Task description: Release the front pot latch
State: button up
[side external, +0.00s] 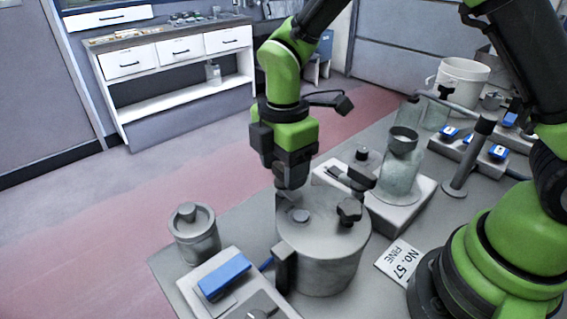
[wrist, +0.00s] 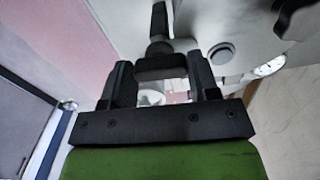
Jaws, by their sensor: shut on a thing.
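The grey pot (side external: 323,255) stands on the bench with its lid on. The lid carries a black knob (side external: 349,210) and a small blue-grey disc (side external: 301,215). My gripper (side external: 291,194) points down at the pot's left rim. In the wrist view, my gripper (wrist: 160,68) has a dark bar, seemingly the front pot latch (wrist: 161,64), between its fingers and is shut on it. In the side view my gripper hides the latch, so its position cannot be told. A dark upright handle (side external: 284,270) is on the pot's near side.
A lidded grey canister (side external: 194,238) and a blue-topped block (side external: 224,275) stand left of the pot. A glass jar (side external: 401,170) stands behind right, with a white bucket (side external: 463,78) farther back. A "No. 57 FINE" card (side external: 398,261) lies to the right.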

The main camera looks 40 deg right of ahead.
jog(key=m, duration=0.8)
jog(key=shift+m, duration=0.4)
jog(key=m, duration=0.4)
jog(key=shift+m, duration=2.1)
jog(key=o, duration=0.9)
notch_tip(320, 180, up, 10)
